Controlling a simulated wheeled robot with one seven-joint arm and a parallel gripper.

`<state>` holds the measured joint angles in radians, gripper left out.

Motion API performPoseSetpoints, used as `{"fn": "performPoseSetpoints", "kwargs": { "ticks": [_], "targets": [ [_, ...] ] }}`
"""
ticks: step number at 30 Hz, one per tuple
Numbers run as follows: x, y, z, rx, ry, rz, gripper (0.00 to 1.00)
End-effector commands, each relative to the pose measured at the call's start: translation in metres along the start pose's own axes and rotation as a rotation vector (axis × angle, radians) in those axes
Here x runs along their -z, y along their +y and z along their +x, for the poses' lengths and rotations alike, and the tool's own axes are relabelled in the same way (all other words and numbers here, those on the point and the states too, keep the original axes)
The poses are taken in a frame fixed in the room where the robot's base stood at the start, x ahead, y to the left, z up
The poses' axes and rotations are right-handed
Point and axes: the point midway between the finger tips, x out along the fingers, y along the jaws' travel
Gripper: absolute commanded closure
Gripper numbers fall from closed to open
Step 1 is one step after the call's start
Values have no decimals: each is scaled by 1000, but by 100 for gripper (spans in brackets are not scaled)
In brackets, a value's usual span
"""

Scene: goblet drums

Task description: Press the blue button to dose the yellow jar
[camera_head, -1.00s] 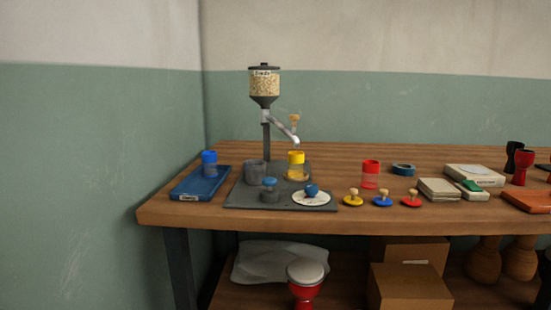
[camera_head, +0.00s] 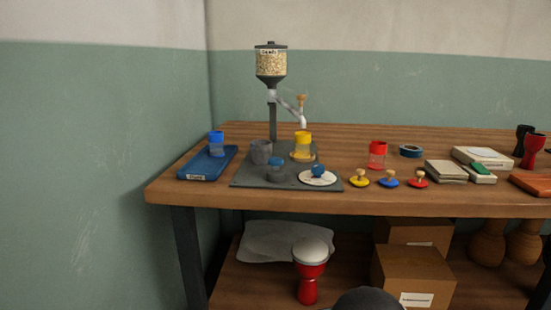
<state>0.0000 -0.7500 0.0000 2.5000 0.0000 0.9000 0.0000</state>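The yellow jar (camera_head: 303,147), clear with a yellow top, stands on a small round stand under the spout of the seed dispenser (camera_head: 271,62). In front, on the grey base plate (camera_head: 246,181), a blue round cap sits on a short grey cylinder and looks like the blue button (camera_head: 276,162). To its right is a blue knob (camera_head: 318,171) on a white disc (camera_head: 306,179). Pale seeds show in the hopper. Jar contents are too small to tell. My gripper is not in view; nothing is seen touching the button.
A blue-topped jar (camera_head: 216,140) stands on a blue tray (camera_head: 207,164) at left. A grey cup (camera_head: 261,152) is beside the button. A dark rounded shape, possibly mine, shows at the bottom edge.

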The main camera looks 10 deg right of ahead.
Motion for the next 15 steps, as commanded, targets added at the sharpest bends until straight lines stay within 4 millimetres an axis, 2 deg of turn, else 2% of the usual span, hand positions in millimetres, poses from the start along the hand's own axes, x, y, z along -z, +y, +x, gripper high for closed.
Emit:
{"fn": "performPoseSetpoints", "kwargs": {
  "ticks": [5,15],
  "targets": [
    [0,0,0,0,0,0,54],
    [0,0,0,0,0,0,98]
  ]
}}
